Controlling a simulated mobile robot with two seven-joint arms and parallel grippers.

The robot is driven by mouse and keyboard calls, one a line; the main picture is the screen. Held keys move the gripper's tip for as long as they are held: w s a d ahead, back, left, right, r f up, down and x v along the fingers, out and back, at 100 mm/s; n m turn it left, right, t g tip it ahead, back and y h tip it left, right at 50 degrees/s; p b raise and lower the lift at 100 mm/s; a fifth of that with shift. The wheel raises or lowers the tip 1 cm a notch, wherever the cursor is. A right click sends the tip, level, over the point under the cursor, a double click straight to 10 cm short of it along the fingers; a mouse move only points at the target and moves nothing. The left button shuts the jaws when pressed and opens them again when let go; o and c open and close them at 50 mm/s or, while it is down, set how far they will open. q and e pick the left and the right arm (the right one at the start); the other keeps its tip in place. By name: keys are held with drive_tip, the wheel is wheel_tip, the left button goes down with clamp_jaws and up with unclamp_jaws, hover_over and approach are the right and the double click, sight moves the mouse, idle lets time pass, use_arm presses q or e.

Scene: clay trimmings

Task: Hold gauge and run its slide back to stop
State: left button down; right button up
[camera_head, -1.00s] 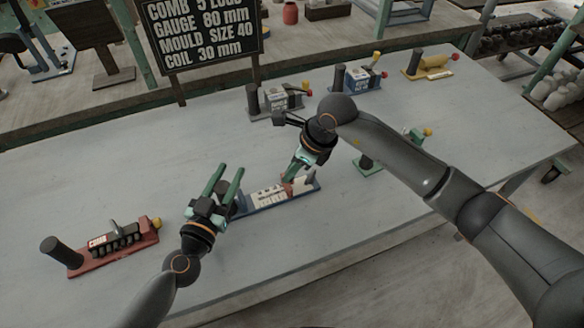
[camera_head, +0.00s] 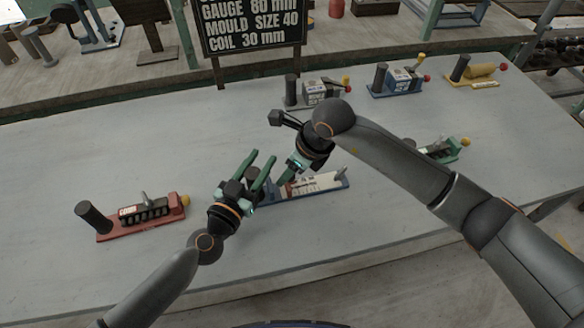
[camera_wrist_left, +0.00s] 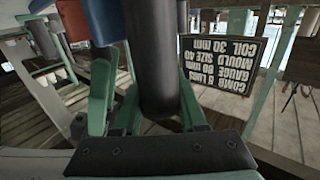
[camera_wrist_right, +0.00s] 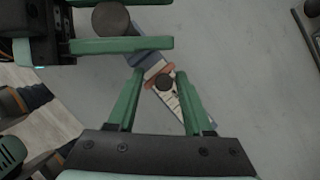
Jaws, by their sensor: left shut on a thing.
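The gauge (camera_head: 335,183) is a blue base with a white scale on the grey table. A dark post (camera_wrist_right: 110,18) stands at its left end. My left gripper (camera_head: 262,163) is shut on this post, which also shows between its fingers in the left wrist view (camera_wrist_left: 158,60). The reddish slide (camera_wrist_right: 153,72) with a dark round knob (camera_wrist_right: 165,82) sits near the post end of the gauge. My right gripper (camera_wrist_right: 160,82) is open over the slide, with the knob between its fingers and gaps on both sides. In the head view my right arm partly hides the slide.
A red comb fixture (camera_head: 150,218) stands at left. Grey (camera_head: 318,92), blue (camera_head: 397,80) and yellow (camera_head: 475,72) fixtures line the table's back, and a green one (camera_head: 440,150) is at right. A lettered board (camera_head: 252,30) stands behind. The front table is clear.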

drive_tip(key=shift+o, duration=0.4)
drive_tip(key=shift+d, duration=0.15)
drive_tip(key=shift+d+r, duration=0.15)
drive_tip(key=shift+r, duration=0.2)
drive_tip(key=v, duration=1.1)
drive_tip(key=shift+r, duration=0.15)
use_arm(q)
drive_tip(key=shift+c, duration=1.9)
unclamp_jaws()
drive_tip(key=shift+a, duration=0.1)
